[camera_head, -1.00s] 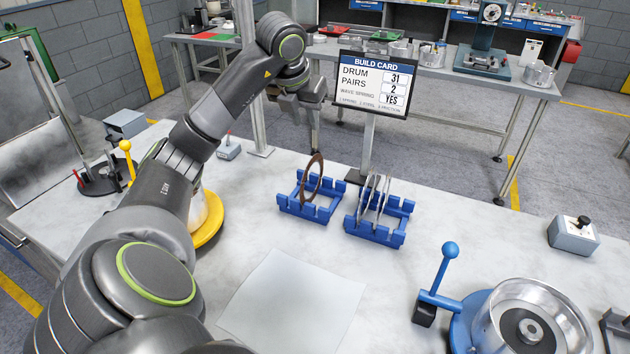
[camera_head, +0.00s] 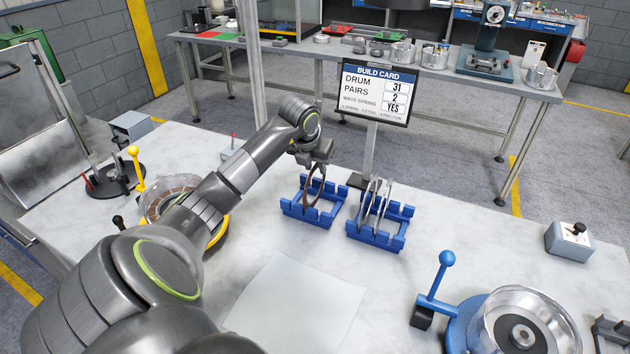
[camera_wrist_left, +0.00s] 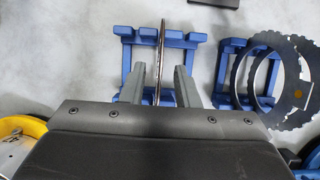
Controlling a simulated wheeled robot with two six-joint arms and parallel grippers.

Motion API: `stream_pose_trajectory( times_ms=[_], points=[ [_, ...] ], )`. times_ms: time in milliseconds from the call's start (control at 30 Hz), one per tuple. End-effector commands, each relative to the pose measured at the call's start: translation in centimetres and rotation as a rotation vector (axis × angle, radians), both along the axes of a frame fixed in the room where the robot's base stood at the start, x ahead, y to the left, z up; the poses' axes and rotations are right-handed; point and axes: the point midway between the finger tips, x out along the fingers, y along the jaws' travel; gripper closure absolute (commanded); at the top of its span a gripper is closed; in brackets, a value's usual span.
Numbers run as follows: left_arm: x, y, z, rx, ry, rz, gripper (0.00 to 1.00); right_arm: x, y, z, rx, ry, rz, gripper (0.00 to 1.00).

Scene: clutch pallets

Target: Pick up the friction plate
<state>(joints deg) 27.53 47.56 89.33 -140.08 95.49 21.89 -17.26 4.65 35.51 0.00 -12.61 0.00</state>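The friction plate (camera_head: 308,191), a thin brown ring, stands upright in the left blue rack (camera_head: 308,215). My left gripper (camera_head: 317,160) is over it from above. In the left wrist view the plate (camera_wrist_left: 161,50) shows edge-on between the two fingers of my left gripper (camera_wrist_left: 159,82), with a gap on each side, so the gripper is open. Its fingers straddle the plate's upper part. Thin grey steel plates (camera_head: 375,205) stand upright in the right blue rack (camera_head: 376,238); they also show in the left wrist view (camera_wrist_left: 297,95). My right gripper is in neither view.
A build card (camera_head: 375,95) stands on a post behind the racks. A white sheet (camera_head: 295,305) lies in front. A steel drum (camera_head: 525,315) with a blue-handled fixture is at front right. A clear bowl on a yellow base (camera_head: 215,232) sits left, partly behind my arm.

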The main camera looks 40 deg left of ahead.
Motion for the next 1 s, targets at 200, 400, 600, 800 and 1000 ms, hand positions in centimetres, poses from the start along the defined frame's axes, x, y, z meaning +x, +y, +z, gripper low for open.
stream_pose_trajectory(
  times_ms=[200,400,600,800,1000],
  points=[
    [0.8,0.3,-1.9,-0.001,0.000,0.000,0.72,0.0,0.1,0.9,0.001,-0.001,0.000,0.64],
    [0.8,0.3,-2.1,0.001,-0.001,-0.001,0.72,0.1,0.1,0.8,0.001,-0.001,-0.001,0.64],
    [0.8,0.3,-2.0,0.001,-0.001,-0.001,0.94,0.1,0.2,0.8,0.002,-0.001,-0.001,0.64],
    [0.8,0.3,-2.0,0.001,-0.001,-0.001,1.00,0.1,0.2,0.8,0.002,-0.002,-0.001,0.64],
    [0.9,0.3,-2.0,0.001,-0.002,-0.001,1.00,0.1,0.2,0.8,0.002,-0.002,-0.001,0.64]
  ],
)
